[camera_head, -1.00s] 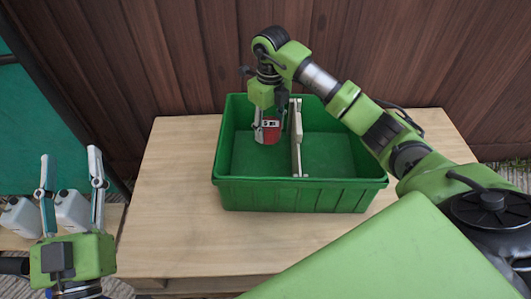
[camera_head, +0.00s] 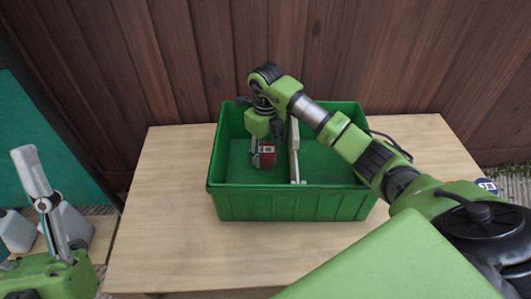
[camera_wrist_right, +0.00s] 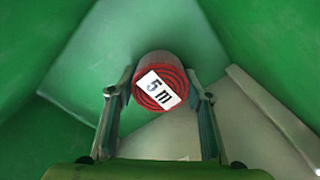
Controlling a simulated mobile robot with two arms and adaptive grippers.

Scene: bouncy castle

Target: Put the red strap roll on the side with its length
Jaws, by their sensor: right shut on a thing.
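The red strap roll (camera_head: 267,159) is inside the green crate (camera_head: 292,206), left of its pale divider (camera_head: 294,155). In the right wrist view the roll (camera_wrist_right: 173,61) has a white label reading "5 m" on its end, which faces the camera. My right gripper (camera_head: 262,153) reaches down into the left compartment and is shut on the roll, one finger on each side. I cannot tell whether the roll touches the crate floor.
The crate stands on a pale wooden table (camera_head: 150,215), bare on the left and in front. The compartment right of the divider looks empty, partly hidden by my right arm. A wooden wall (camera_head: 190,60) is close behind. White jugs (camera_head: 70,225) stand low at the left.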

